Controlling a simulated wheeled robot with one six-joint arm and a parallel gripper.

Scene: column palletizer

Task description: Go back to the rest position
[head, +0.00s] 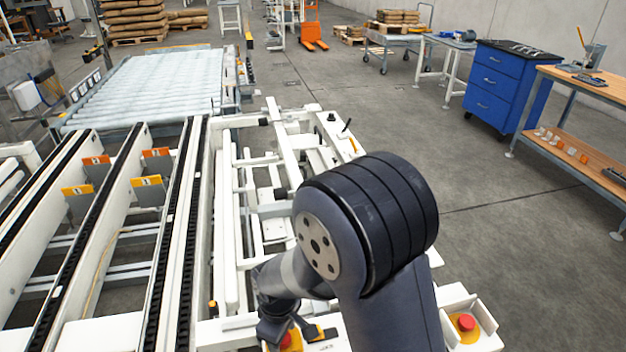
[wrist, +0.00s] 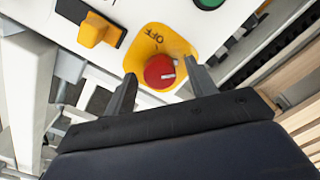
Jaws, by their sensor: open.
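My gripper (wrist: 160,68) is open in the wrist view, its two dark fingers apart and nothing held. A round red knob (wrist: 160,72) with a white mark shows between and just beyond the fingertips. It sits on a yellow plate (wrist: 152,42) marked OFF. I cannot tell whether the fingers touch the knob. In the head view my arm bends down to the bottom middle, with the gripper (head: 283,326) low over a white panel. The gripper partly hides the panel there.
A yellow-orange switch (wrist: 93,30) and a green button (wrist: 208,3) are on the panel. Another red button (head: 466,322) stands right of my arm. The white conveyor frame (head: 225,230) fills the left. A blue drawer cabinet (head: 508,85) and workbench (head: 590,85) stand right. Open floor (head: 500,215) lies between.

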